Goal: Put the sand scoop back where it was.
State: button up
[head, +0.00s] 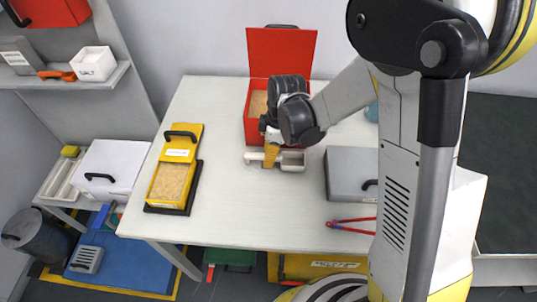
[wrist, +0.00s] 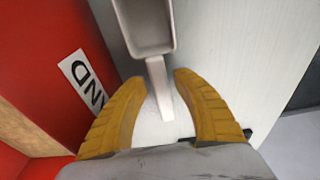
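The pale sand scoop (head: 292,162) is on the white table, just in front of the red sand box (head: 258,133). Its pan points right and its handle left in the head view. My gripper (head: 270,160) is over the handle, pointing down. In the wrist view the scoop (wrist: 146,28) has its handle between the two yellow fingertips of my gripper (wrist: 162,88), with a gap on both sides. The fingers are open and hold nothing. The red box has its lid up and sand inside; its labelled wall fills the left of the wrist view.
A yellow case (head: 172,178) with sand stands on a dark tray at the table's left. A grey case (head: 350,172) and red-and-blue pliers (head: 352,222) are on the right. The table (head: 225,215) is clear in front of the scoop. A shelf (head: 60,84) is at far left.

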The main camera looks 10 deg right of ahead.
notch_tip(320, 180, up, 12)
jog(key=d+p, duration=0.2)
jog(key=p, duration=0.3)
jog(key=s+d+r+m+t+h, duration=0.1)
jog(key=s+d+r+m+t, duration=0.2)
jog(key=s+d+r+m, duration=0.2)
jog(key=s+d+r+m+t, duration=0.3)
jog(key=s+d+r+m, duration=0.2)
jog(key=s+r+m, duration=0.3)
jog(key=s+m, duration=0.1)
jog(key=m, duration=0.1)
jog(key=shift+s+d+m+t+h, duration=0.25)
jog(key=shift+s+m+t+h, duration=0.1)
jog(key=shift+m+t+h, duration=0.05)
dwell(0.4)
